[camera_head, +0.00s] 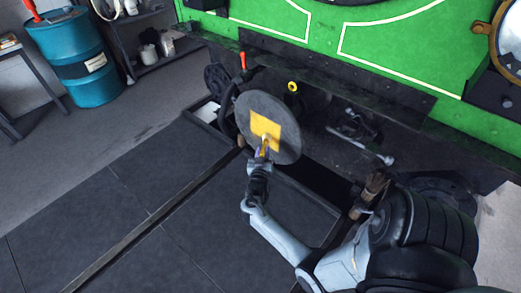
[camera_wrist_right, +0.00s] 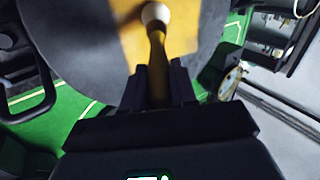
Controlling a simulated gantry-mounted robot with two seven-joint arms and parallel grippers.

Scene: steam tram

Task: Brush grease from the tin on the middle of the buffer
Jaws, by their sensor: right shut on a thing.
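The buffer (camera_head: 281,111) is a round dark grey disc on the front of the green tram, with a yellow square patch (camera_head: 273,126) on its middle. My right gripper (camera_head: 262,156) is shut on a brush, just in front of the lower part of this patch. In the right wrist view the brush's brown handle (camera_wrist_right: 157,55) stands between the fingers and its pale round tip (camera_wrist_right: 155,14) lies over the yellow. Whether the tip touches the disc I cannot tell. I cannot make out the grease tin. My left gripper is not in view.
A blue drum (camera_head: 85,60) and a dark shelf (camera_head: 155,66) stand at the back left. A red-handled item (camera_head: 243,62) stands up behind the disc. Dark pipes and fittings run under the green body (camera_head: 270,15). The floor at the left is clear.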

